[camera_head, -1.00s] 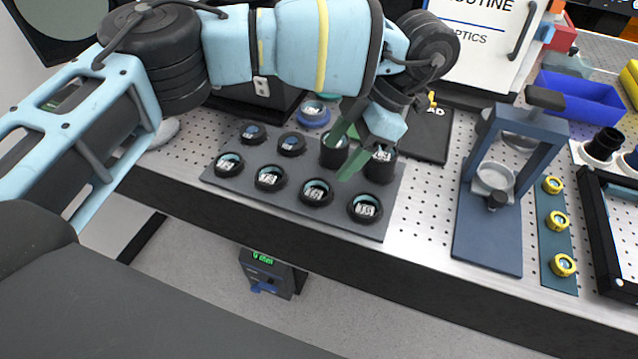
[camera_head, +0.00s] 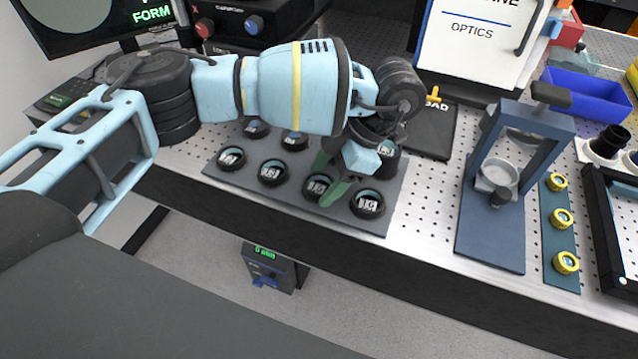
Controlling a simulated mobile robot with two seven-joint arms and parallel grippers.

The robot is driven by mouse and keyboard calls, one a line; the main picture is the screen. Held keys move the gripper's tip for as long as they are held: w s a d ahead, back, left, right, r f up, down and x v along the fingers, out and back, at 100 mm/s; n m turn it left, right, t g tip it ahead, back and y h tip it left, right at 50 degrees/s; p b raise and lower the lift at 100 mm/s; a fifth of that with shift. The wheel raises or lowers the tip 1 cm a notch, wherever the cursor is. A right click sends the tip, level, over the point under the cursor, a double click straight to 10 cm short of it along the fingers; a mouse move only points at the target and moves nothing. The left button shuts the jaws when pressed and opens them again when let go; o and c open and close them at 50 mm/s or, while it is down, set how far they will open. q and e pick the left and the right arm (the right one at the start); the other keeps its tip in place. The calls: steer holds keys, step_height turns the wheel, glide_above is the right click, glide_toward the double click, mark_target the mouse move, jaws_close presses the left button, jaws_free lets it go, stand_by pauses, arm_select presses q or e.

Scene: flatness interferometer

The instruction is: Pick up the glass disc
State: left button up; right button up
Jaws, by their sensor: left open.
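Several round glass discs with white labels sit in black ring holders on a dark grey rack. In the front row are a far left disc (camera_head: 231,158), a second disc (camera_head: 271,172), a third disc (camera_head: 318,186) and a right-hand disc (camera_head: 367,203). My left gripper (camera_head: 328,177) is open, its green fingers apart beside the third and right-hand discs. I cannot tell whether the fingers touch a holder. The back row is partly hidden by my left arm. Which disc the task means is not clear. My right gripper is not in view.
The rack (camera_head: 225,176) lies on a perforated metal bench (camera_head: 425,215). A dark blue stand (camera_head: 490,240) with a clear round part is to the right, beside a strip of yellow-ringed pieces (camera_head: 562,218). A blue bin (camera_head: 588,95) stands behind.

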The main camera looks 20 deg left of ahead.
mark_target(327, 182)
arm_select(q)
steer(key=c, duration=0.8)
steer(key=shift+o, duration=0.2)
steer(key=shift+r, duration=0.15)
steer(key=shift+r, duration=0.6)
step_height(327, 182, up, 2)
steer(key=shift+r, duration=0.25)
steer(key=s+d+r, duration=0.1)
steer(key=s+d, duration=0.9)
steer(key=s, duration=0.2)
steer(key=shift+s, duration=0.35)
